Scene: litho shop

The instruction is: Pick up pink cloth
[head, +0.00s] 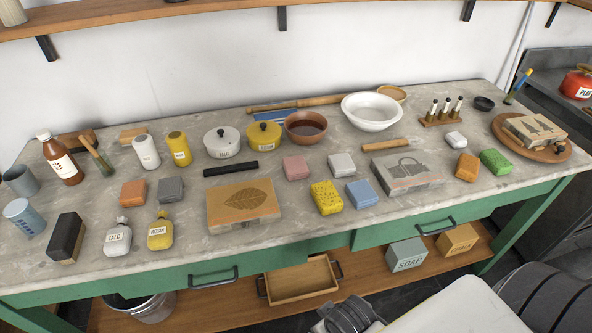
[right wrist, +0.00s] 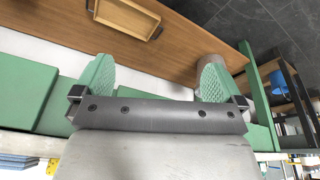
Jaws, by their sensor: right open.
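The pink cloth (head: 296,167) is a small folded square lying flat on the grey stone worktop, near the middle in the head view. A white folded cloth (head: 342,165) lies to its right, and a yellow speckled sponge (head: 326,197) lies in front of it. My right gripper (right wrist: 155,85) shows in the right wrist view with its two green-padded fingers wide apart and nothing between them. It is away from the pink cloth, which does not show in that view. My left gripper is not in view.
The worktop (head: 330,225) is crowded. A dark bar (head: 231,169) lies left of the pink cloth, a brown bowl (head: 306,127) stands behind it, and a leaf-printed box (head: 243,205) lies front left. A wooden tray (head: 300,281) sits on the lower shelf. A wall shelf (head: 130,18) runs above.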

